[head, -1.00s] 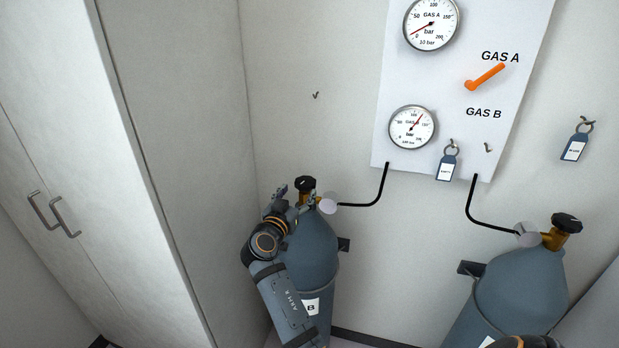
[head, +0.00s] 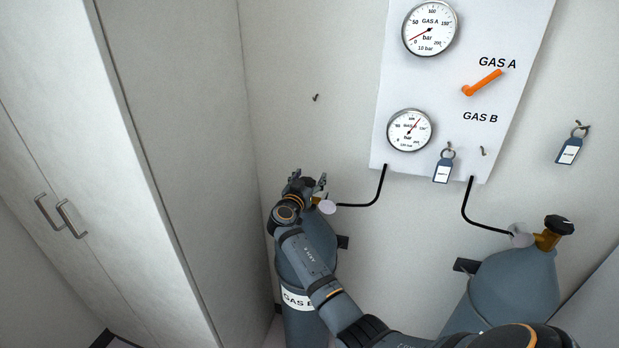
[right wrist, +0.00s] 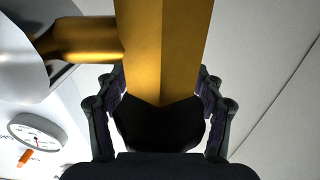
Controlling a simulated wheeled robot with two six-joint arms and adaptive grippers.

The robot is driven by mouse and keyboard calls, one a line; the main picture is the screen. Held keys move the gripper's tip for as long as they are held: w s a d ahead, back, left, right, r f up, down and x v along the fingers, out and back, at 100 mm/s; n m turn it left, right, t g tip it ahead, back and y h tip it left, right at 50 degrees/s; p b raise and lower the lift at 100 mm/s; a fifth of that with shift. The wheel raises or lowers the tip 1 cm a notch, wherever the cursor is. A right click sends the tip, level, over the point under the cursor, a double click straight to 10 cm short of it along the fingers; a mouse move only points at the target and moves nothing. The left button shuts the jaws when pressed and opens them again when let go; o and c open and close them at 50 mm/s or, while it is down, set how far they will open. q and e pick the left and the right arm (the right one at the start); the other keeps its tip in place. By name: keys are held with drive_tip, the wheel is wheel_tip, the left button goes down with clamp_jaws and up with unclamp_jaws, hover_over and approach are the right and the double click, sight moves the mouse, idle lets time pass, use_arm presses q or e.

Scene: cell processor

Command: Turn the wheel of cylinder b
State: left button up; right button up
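Cylinder B (head: 297,265) is the left blue-grey gas cylinder, with a white "GAS B" label (head: 297,300). My right gripper (head: 308,181) is at its top and hides most of the valve. In the right wrist view the black wheel (right wrist: 160,132) fills the gap between its two fingers, below the brass valve body (right wrist: 160,50). The fingers appear to touch the wheel's sides, so the gripper looks shut on it. My left gripper is not in view.
A second cylinder (head: 512,290) with a black wheel (head: 559,225) stands at the right. A panel (head: 395,75) with two gauges and an orange lever (head: 482,83) hangs on the wall, with key tags nearby. A tall cabinet (head: 165,150) rises close on the left.

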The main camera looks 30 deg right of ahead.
drive_tip(key=c, duration=0.9)
drive_tip(key=shift+f, duration=0.15)
drive_tip(key=shift+c, duration=0.2)
